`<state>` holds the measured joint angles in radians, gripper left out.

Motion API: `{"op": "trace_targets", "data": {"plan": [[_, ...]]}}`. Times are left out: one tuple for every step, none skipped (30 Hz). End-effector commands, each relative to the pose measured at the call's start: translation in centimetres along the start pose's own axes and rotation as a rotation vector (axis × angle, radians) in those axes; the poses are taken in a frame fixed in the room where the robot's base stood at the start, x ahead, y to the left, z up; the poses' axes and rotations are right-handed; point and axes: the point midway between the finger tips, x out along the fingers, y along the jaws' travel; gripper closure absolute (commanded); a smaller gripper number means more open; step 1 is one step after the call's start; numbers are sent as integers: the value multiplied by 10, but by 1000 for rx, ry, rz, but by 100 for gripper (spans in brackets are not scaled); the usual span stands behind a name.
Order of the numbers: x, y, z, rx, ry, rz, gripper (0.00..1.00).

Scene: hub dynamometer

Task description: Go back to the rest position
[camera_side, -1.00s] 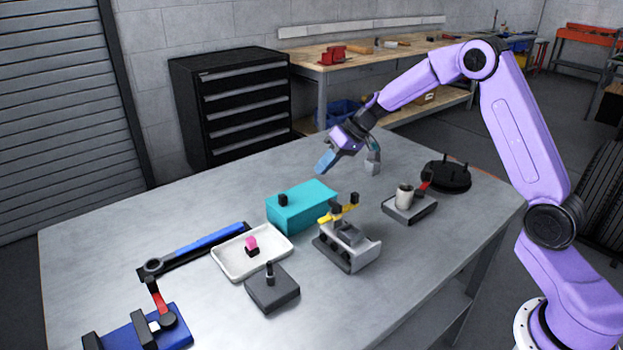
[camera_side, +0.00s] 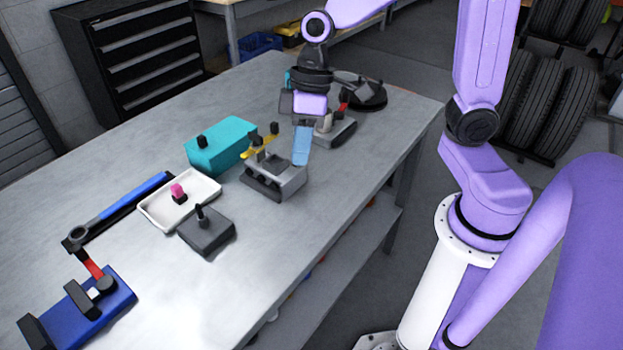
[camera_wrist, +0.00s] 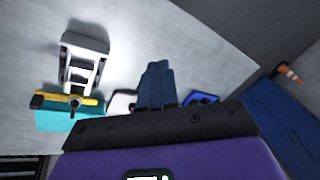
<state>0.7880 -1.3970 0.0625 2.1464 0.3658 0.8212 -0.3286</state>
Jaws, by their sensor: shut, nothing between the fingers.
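My gripper (camera_side: 300,160) has blue fingers pointing down, beside the right end of the grey fixture (camera_side: 270,185) in the side view. I cannot tell how high it is above the table. In the wrist view its fingers (camera_wrist: 157,66) lie together, shut with nothing between them. The grey fixture shows at the upper left of the wrist view (camera_wrist: 82,62). A yellow-handled tool (camera_side: 262,147) lies by the fixture, in front of the teal box (camera_side: 218,148).
A white tray (camera_side: 208,193) with a pink-topped part, a dark block with a peg (camera_side: 208,232), a blue-based fixture (camera_side: 80,312) and a blue-and-black bar (camera_side: 125,208) stand on the left. A round black base (camera_side: 368,95) stands behind. The table's front edge is clear.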

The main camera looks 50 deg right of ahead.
Motion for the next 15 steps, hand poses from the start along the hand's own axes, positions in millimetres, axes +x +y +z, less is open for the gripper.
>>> {"op": "trace_targets", "data": {"plan": [[-1, -14, 19, -49, -28, 15, 100], [-1, -20, 30, -76, -45, 26, 100], [-1, -27, 45, -111, -66, 42, 100], [-2, -32, 56, -135, -82, 54, 100], [-2, -36, 67, -161, -96, 67, 100], [-3, -40, 81, -195, -114, 84, 100], [-3, -42, 92, -221, -125, 98, 100], [-4, -44, 101, -244, -135, 112, 100], [-4, -46, 113, -273, -147, 129, 100], [-4, -47, 121, -293, -155, 140, 100], [-5, -47, 128, -312, -162, 152, 100], [-5, -47, 137, -333, -168, 166, 100], [-5, -46, 142, -348, -172, 175, 100], [-5, -46, 146, -360, -175, 183, 100], [-6, -46, 151, -373, -178, 192, 100]]}}
